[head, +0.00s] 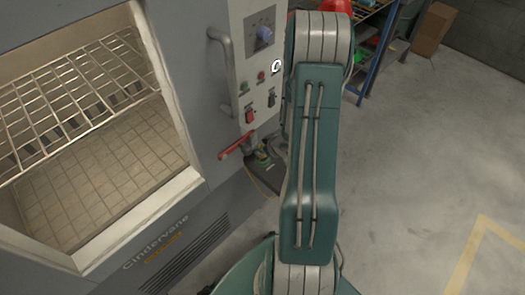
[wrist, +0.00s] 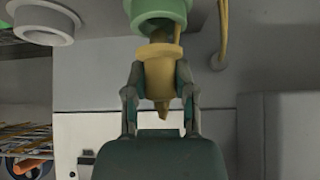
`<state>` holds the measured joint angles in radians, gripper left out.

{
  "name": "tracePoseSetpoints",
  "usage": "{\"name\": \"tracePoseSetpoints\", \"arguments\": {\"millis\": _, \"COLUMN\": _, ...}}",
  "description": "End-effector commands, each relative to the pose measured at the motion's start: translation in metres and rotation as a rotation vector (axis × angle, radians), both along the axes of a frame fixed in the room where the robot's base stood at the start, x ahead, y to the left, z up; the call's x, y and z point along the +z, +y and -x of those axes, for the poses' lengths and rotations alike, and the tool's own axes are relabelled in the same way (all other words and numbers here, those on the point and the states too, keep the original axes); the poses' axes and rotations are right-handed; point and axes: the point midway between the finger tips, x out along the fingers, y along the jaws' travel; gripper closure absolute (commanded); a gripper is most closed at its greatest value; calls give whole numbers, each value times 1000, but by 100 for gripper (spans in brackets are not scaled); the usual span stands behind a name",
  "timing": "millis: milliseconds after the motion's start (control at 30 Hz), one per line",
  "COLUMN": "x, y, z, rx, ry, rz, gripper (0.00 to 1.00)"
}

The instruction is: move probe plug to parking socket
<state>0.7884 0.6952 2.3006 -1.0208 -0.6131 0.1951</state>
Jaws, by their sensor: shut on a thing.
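In the wrist view my gripper (wrist: 160,75) is shut on the tan probe plug (wrist: 159,82), with one finger on each side of its body. The plug's wide collar sits just below a green-ringed socket (wrist: 160,8) at the top edge. A dark part shows between collar and ring; I cannot tell how deep the plug is in the socket. A pale round socket (wrist: 42,22) is at the upper left, apart from the plug. In the head view my gripper is mostly hidden behind my arm, and the plug cannot be made out.
In the head view a grey oven with a wire rack (head: 75,95) fills the left. Its control panel (head: 258,60), grey handle (head: 222,65) and red lever (head: 236,146) are close to my arm. A yellow cable (wrist: 222,35) hangs right of the plug. Open floor (head: 420,150) lies right.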

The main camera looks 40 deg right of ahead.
Motion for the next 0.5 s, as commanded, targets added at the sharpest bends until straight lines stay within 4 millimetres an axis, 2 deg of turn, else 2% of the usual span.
{"name": "tracePoseSetpoints", "arguments": {"millis": 500, "x": 19, "y": 0, "z": 0, "rx": 2, "ry": -2, "rz": 1, "gripper": 100}}
